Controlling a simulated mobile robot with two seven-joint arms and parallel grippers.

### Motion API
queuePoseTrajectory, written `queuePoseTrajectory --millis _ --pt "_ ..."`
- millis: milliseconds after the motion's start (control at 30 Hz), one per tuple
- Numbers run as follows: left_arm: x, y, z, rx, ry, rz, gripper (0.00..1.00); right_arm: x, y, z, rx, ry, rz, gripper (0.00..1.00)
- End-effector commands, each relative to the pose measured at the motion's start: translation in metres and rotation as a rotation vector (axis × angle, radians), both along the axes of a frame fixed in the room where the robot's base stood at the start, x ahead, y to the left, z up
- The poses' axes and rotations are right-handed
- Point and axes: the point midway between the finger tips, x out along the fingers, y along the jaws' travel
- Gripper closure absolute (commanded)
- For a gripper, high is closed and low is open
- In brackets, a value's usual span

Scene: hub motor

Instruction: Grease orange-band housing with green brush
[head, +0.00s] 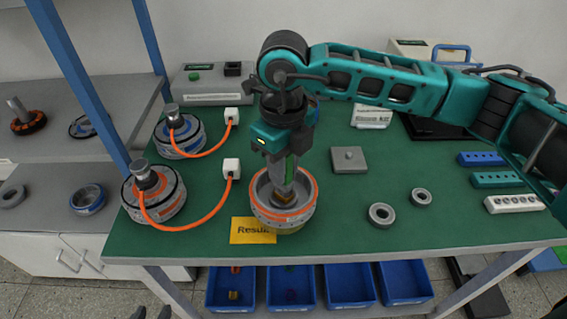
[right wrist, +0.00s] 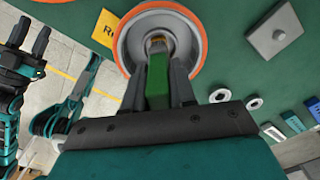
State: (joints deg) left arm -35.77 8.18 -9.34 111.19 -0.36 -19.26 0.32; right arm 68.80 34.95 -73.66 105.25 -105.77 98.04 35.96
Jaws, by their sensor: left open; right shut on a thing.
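The orange-band housing (head: 300,217) stands open side up at the front middle of the green table, beside the yellow Result label (head: 243,237). My right gripper (head: 286,178) is shut on the green brush (head: 291,166), held upright over the housing. In the right wrist view the green handle (right wrist: 157,82) sits between the fingers, and the brush's tip points into the orange-rimmed housing (right wrist: 188,40). Whether the bristles touch the inner wall cannot be told. My left gripper (head: 152,312) is at the bottom edge, away from the table; in the right wrist view (right wrist: 30,38) it is open and empty.
Two motors (head: 153,192) (head: 180,135) with orange cables and white plugs stand at the left. A grey plate (head: 349,160) and two rings (head: 381,214) (head: 421,197) lie to the right. Socket blocks (head: 495,179) line the right side. Blue bins (head: 350,284) stand below the front edge.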

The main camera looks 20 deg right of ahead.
Motion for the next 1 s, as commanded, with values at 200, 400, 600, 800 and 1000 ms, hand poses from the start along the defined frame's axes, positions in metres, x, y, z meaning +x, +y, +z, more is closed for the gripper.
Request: queuePoseTrajectory --millis 200,400,600,800,1000 --pt "0.000 0.000 0.000 0.000 0.000 0.000 0.57 0.000 0.000 -0.001 0.002 0.001 -0.293 0.99" --pt "0.000 0.000 0.001 0.000 0.000 0.000 0.57 0.000 0.000 -0.001 0.000 0.001 -0.551 0.99" --pt "0.000 0.000 0.002 0.000 0.000 0.000 0.57 0.000 0.000 -0.001 0.001 0.000 -0.647 0.99" --pt "-0.002 0.000 0.000 0.002 0.005 -0.002 0.57 0.000 0.000 -0.001 0.001 0.000 -0.644 0.99" --pt "-0.002 0.000 -0.010 0.002 0.005 -0.002 0.57 0.000 0.000 -0.004 0.001 -0.001 -0.542 0.99"
